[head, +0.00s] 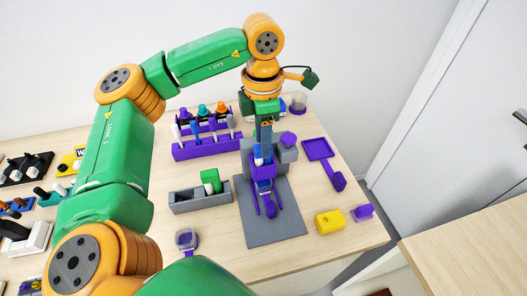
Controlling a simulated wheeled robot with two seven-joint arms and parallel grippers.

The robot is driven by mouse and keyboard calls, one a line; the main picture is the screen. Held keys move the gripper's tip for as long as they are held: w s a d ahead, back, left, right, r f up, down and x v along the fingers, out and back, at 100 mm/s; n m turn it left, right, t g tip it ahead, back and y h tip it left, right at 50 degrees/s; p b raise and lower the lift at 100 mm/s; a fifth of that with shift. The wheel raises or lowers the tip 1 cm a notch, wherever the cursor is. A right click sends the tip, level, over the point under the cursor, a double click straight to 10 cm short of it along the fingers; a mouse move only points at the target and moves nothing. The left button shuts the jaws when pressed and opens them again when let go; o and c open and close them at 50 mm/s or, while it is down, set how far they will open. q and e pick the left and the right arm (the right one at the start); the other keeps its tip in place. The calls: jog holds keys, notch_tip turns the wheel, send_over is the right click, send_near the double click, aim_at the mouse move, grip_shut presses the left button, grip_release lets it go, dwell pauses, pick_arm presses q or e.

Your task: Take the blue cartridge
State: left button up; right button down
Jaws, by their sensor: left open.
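My left gripper (268,209) reaches down over a grey mat (262,238) on the bench. My right gripper is not in view.
A purple rack (205,149) with several tools stands behind left. A grey tray (199,201) holds a green block (211,181). A purple square scoop (318,149), a yellow block (329,222) and a purple piece (362,212) lie to the right.

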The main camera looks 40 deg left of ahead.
aim_at(259, 161)
pick_arm(q)
notch_tip(259, 161, down, 3)
jog(key=shift+w+a+f+p, duration=0.1)
jog(key=shift+a+f+p, duration=0.05)
jog(key=shift+p, duration=0.15)
jog(key=shift+w+f, duration=0.1)
jog(key=shift+w, duration=0.05)
grip_shut()
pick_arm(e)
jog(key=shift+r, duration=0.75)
